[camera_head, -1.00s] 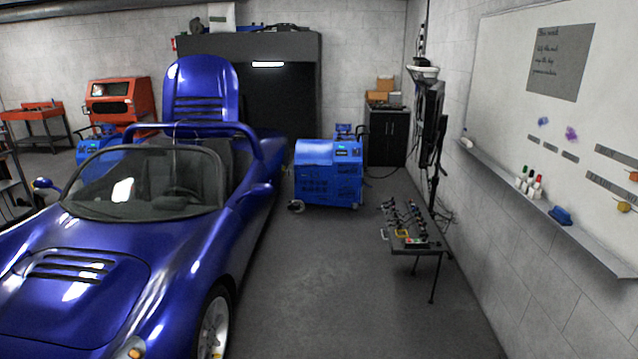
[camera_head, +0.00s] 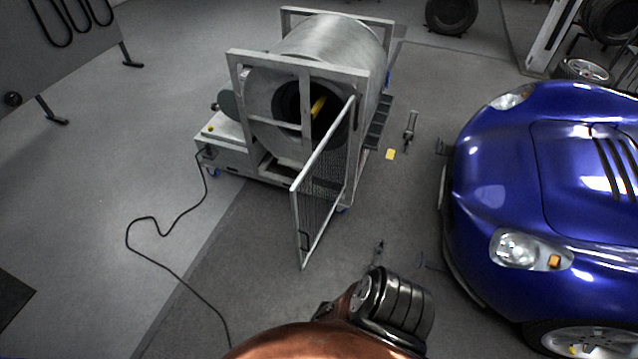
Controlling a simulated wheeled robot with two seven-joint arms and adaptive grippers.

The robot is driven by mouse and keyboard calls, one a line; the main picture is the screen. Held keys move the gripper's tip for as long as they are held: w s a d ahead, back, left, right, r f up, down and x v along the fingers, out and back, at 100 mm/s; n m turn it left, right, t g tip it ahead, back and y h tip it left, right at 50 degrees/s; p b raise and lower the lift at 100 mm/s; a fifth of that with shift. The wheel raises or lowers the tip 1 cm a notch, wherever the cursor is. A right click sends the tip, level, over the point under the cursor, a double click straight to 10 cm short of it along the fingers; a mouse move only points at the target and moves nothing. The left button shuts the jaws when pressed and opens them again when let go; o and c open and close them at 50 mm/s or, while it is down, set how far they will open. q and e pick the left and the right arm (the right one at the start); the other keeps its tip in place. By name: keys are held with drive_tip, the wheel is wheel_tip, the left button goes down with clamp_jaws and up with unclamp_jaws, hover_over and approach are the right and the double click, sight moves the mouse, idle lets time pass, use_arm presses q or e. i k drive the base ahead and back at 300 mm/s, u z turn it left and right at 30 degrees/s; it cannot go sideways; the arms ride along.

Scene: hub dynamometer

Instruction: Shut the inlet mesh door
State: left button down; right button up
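The inlet mesh door (camera_head: 325,187) is a light metal frame filled with dark mesh. It stands open, swung out towards me from the front right of the dynamometer's frame (camera_head: 240,100). A small dark handle shows near the lower part of its free edge. Behind it is the round inlet of a big grey metal drum (camera_head: 335,45), with something yellow inside. A copper-coloured and dark arm part of mine shows at the bottom centre, apart from the door in the picture.
A blue sports car (camera_head: 550,170) stands on the right. A black cable (camera_head: 165,235) runs over the floor from the machine's left side. A yellow item (camera_head: 390,154) lies on the floor right of the machine. The floor left of the cable is mostly clear.

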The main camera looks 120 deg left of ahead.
sight(350, 105)
drive_tip(key=u, duration=3.7)
drive_tip(key=i, duration=1)
drive_tip(key=u, duration=0.25)
